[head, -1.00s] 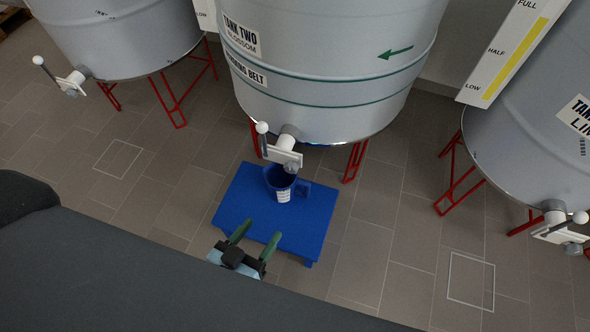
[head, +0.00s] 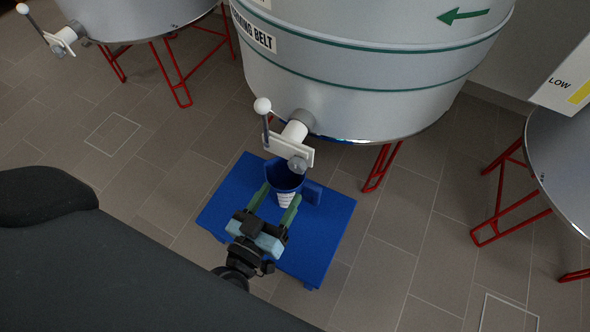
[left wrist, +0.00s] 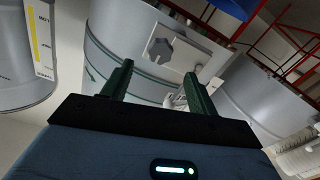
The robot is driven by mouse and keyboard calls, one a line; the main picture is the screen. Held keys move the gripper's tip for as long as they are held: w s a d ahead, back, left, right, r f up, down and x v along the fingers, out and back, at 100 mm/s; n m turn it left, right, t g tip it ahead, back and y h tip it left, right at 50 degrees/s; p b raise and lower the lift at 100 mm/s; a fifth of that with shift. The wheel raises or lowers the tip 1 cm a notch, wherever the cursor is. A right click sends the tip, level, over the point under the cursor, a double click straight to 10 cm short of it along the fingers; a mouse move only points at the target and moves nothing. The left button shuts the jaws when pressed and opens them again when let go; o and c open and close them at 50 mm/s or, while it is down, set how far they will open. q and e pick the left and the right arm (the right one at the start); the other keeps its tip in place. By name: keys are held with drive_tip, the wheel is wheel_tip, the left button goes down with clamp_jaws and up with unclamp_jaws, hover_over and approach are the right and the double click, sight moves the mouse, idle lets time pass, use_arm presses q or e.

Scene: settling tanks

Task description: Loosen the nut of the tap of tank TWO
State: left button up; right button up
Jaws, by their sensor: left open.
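Tank TWO (head: 370,75) is a grey tank with green bands; its name label is mostly cut off in the head view now. Its tap (head: 290,150) has a white plate and a lever with a white ball. The grey nut (head: 298,166) is at the tap's front end. In the left wrist view the nut (left wrist: 160,50) shows between and beyond the fingertips, apart from them. My left gripper (head: 281,191) is open and empty, with its green fingers in front of and below the nut in the picture. My right gripper is not in view.
Neighbouring tanks stand left (head: 140,20) and right (head: 565,165) on red legs. A level gauge (head: 570,80) is at right. Tiled floor is clear around the platform.

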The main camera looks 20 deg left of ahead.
sight(296, 169)
use_arm(q)
drive_tip(key=w+b, duration=0.1)
drive_tip(key=w, duration=0.5)
drive_tip(key=shift+w+d, duration=0.1)
drive_tip(key=shift+w, duration=0.7)
drive_tip(key=c, duration=1)
